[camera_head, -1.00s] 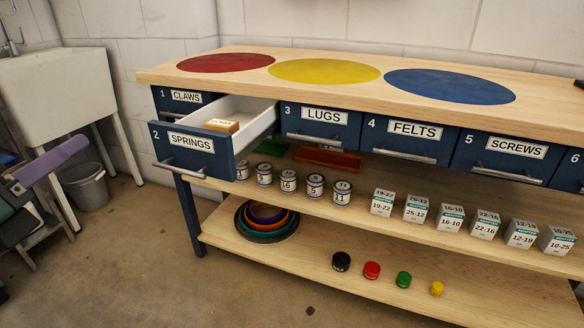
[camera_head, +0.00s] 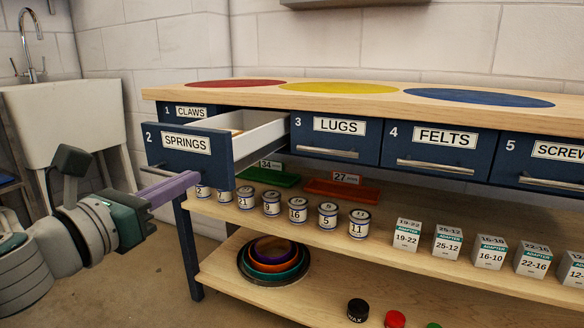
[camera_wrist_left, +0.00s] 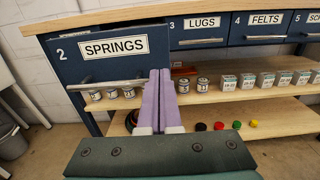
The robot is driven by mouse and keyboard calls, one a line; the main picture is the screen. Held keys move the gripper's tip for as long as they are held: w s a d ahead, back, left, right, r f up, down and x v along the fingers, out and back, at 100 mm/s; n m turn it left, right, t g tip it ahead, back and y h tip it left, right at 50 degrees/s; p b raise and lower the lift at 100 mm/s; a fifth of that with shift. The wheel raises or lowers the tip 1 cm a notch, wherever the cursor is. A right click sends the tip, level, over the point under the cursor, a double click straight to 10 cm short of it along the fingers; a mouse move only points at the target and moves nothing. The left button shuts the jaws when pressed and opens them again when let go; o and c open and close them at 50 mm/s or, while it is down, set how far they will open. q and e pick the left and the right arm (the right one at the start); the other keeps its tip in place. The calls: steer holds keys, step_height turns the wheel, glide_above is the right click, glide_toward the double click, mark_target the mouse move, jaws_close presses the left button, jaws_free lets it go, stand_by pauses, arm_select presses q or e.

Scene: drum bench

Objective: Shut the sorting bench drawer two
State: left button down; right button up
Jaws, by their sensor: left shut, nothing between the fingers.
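Drawer two, labelled SPRINGS (camera_head: 186,142), is a dark blue drawer pulled out from the left end of the bench; its white inner side shows behind the front. My left gripper (camera_head: 190,183) is shut and empty, its purple fingers pointing right at the lower part of the drawer front. In the left wrist view the drawer front (camera_wrist_left: 100,68) is close ahead, and the fingertips (camera_wrist_left: 160,74) overlap its lower right edge near the bar handle (camera_wrist_left: 105,85). I cannot tell whether they touch. My right gripper is not in view.
Closed drawers LUGS (camera_head: 335,140) and FELTS (camera_head: 440,150) lie to the right. Below, the upper shelf holds several tins (camera_head: 298,210), a green tray (camera_head: 270,177), a red tray (camera_head: 342,190) and several adapter boxes (camera_head: 448,242). A sink (camera_head: 65,120) stands at the left.

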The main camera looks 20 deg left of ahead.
mark_target(219, 164)
arm_select(q)
steer(key=w, duration=0.5)
steer(key=shift+w+d+b, duration=0.2)
steer(key=shift+w+b, duration=0.1)
steer(key=shift+b, duration=0.1)
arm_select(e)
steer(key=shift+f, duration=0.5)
arm_select(q)
steer(key=shift+f, duration=0.1)
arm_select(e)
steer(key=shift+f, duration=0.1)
